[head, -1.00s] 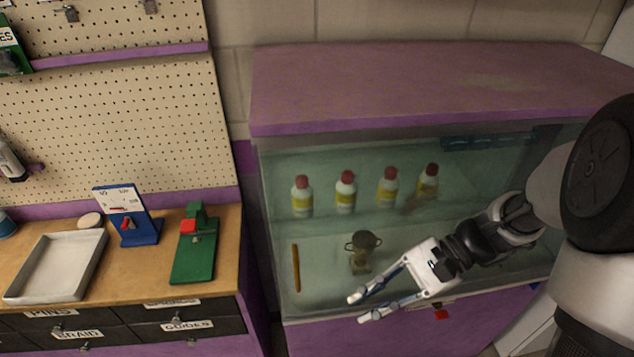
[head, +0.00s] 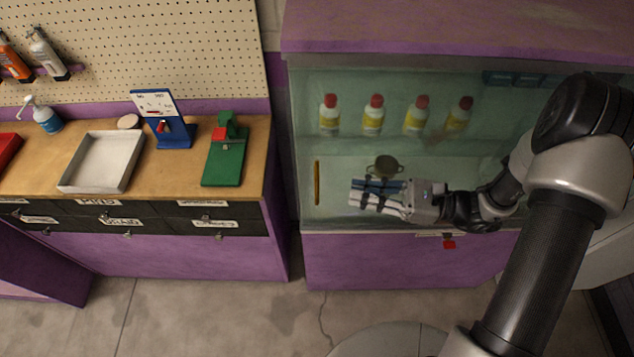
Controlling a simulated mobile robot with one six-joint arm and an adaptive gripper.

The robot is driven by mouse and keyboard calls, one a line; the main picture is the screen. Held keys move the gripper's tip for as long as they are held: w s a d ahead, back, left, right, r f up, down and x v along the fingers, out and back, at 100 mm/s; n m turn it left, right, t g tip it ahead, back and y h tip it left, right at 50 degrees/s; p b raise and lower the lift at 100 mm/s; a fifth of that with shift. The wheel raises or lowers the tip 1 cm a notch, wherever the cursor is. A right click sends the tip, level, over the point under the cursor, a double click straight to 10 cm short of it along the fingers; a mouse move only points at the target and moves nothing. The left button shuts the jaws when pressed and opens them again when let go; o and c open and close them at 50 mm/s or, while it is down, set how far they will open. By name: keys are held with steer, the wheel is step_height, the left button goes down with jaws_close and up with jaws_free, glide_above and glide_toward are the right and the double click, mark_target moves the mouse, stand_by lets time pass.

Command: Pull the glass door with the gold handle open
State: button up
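The glass door (head: 345,150) forms the front of a purple cabinet and looks closed. Its gold handle (head: 317,183) is a thin upright bar near the door's left edge. My gripper (head: 352,194) is in front of the glass, to the right of the handle and apart from it in the picture. Its two fingers point left toward the handle, spread with a gap between them and nothing in it. My gripper covers part of the lower glass and the base of a bronze trophy cup (head: 384,164) behind it.
Several red-capped bottles (head: 373,115) stand behind the glass. A red tag (head: 449,244) hangs below it. A wooden workbench (head: 150,170) on the left holds a white tray (head: 103,162) and a green stand (head: 226,155). Grey floor (head: 210,310) is clear in front.

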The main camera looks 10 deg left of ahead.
glide_above(317, 203)
steer(key=shift+w+a+b, duration=0.1)
steer(key=shift+w+b, duration=0.2)
steer(key=shift+b, duration=0.1)
jaws_close()
stand_by(0.5)
